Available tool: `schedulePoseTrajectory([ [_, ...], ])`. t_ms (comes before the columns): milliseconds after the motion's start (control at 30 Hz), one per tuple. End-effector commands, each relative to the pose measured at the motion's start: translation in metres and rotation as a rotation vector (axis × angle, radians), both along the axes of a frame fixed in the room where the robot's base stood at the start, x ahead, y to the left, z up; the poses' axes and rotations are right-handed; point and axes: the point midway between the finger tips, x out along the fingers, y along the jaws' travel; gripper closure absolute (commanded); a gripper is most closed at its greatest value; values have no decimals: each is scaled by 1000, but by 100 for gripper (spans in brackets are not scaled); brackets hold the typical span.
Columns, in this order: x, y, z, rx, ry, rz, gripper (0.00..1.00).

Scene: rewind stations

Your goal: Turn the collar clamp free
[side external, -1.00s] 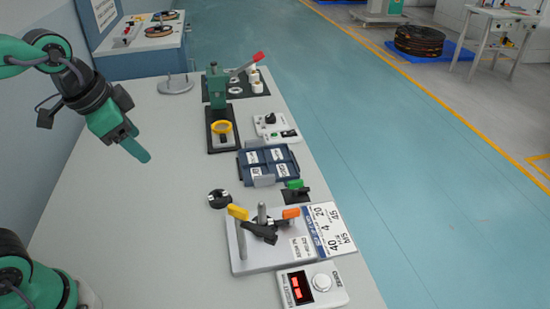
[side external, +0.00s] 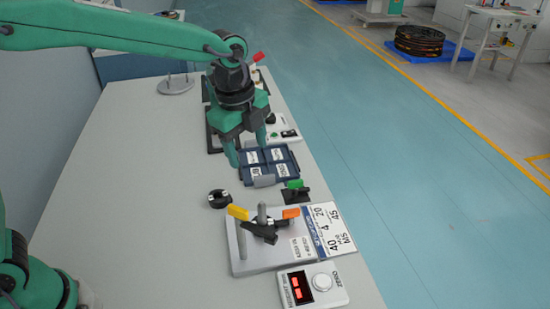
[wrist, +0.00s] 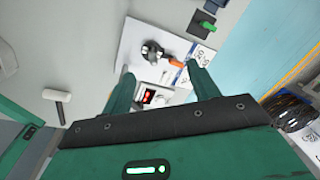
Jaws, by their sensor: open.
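A pale base plate (side external: 240,262) with upright grey posts bears a black clamp (side external: 265,231) with a yellow lever (side external: 238,212) and an orange lever (side external: 291,212). I take this black clamp to be the collar clamp. In the wrist view the plate (wrist: 125,48) shows ahead, with the black clamp (wrist: 152,50) and the orange lever (wrist: 176,62). My gripper (side external: 248,152) is open and empty, fingers pointing down over the dark blue tray, apart from the clamp. Its spread fingers also show in the wrist view (wrist: 163,84).
The blue tray (side external: 285,178) with labelled compartments lies under my gripper. A green-handled lever (side external: 295,184), a small black ring (side external: 219,198) and a box with a red display (side external: 318,299) surround the plate.

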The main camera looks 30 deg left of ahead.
Motion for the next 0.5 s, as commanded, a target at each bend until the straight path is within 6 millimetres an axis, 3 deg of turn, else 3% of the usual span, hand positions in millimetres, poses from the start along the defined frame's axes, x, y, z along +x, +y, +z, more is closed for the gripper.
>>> schedulePoseTrajectory([
  [300, 28, -58, -52, 59, 68, -400, 40],
  [500, 35, -81, -75, 77, 94, -564, 40],
])
